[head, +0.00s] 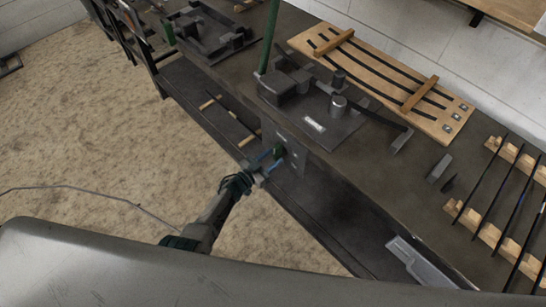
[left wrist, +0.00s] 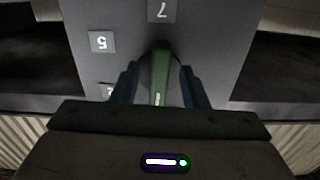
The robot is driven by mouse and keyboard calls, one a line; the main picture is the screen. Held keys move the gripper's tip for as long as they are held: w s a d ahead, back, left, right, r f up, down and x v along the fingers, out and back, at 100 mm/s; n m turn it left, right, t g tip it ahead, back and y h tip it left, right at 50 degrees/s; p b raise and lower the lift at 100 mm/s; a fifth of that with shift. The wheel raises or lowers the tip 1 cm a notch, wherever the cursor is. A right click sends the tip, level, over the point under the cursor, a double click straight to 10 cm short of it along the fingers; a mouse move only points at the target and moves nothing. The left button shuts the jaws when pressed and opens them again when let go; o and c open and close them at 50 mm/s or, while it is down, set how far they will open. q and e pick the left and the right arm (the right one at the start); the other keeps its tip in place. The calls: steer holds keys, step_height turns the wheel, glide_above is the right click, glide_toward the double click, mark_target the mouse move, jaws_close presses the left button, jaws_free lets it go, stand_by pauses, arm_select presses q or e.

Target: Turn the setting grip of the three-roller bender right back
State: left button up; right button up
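The three-roller bender (head: 335,128) sits on the dark bench, with a grey cylinder on top and a small white label. Below it on the bench front is a grey panel (head: 297,163) with small number plates. The green setting grip (head: 279,149) sticks out from this panel. In the left wrist view the grip (left wrist: 161,66) is upright in the picture, with a white mark at its lower end; plates 7 and 5 show upside down. My left gripper (head: 270,160) is open, its blue fingers (left wrist: 158,88) on either side of the grip with narrow gaps. My right gripper is not seen.
A wooden board (head: 375,75) with dark curved strips lies at the bench's back. Wooden racks with dark rods (head: 505,205) stand at the right. A green upright bar (head: 269,40) rises by the bender. The lower shelf (head: 205,105) holds rods. Open floor lies left.

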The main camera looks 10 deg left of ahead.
arm_select(q)
steer(key=v, duration=1)
steer(key=s+a+f+n+g+y+b, duration=0.25)
steer(key=s+a+f+y, duration=0.3)
steer(key=s+f, duration=0.5)
steer(key=s+a+f+n+g+y+b, duration=0.15)
steer(key=s+a+f+n+y, duration=0.4)
steer(key=f, duration=0.85)
steer(key=s+a+f+g, duration=0.1)
steer(key=s+f+g, duration=0.2)
steer(key=s, duration=0.7)
steer(key=s+a+f+g+b, duration=0.1)
steer(key=s+f, duration=0.4)
steer(key=s, duration=0.5)
steer(key=s+a+f+g, duration=0.2)
steer(key=s+g, duration=0.3)
steer(key=s, duration=0.5)
steer(key=shift+s+a+f+y, duration=0.25)
steer(key=shift+f+y, duration=0.15)
steer(key=shift+f, duration=0.5)
